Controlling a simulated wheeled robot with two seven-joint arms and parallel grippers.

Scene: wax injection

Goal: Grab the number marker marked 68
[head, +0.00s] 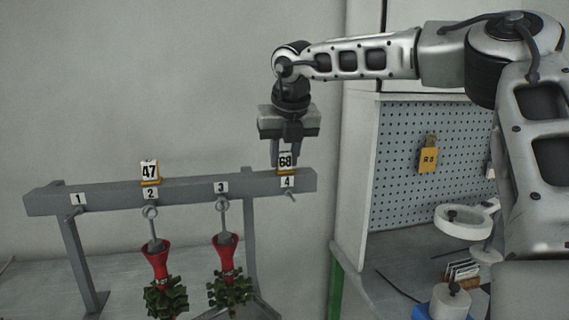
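The number marker marked 68 (285,161) stands upright on top of the grey rail (110,197), above the label 4 at the rail's right end. My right gripper (285,156) points down over this marker, and its fingers come down at the marker's left and right sides. Whether the fingers touch it is too small to tell. Another marker marked 47 (150,172) stands on the rail above label 2. My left gripper is not in view.
Two red pieces with green clusters hang from the rail, one under label 2 (156,262) and one under label 3 (226,255). At right, a pegboard (400,200) holds a yellow tag (428,158) above a bench with a white round holder (466,216).

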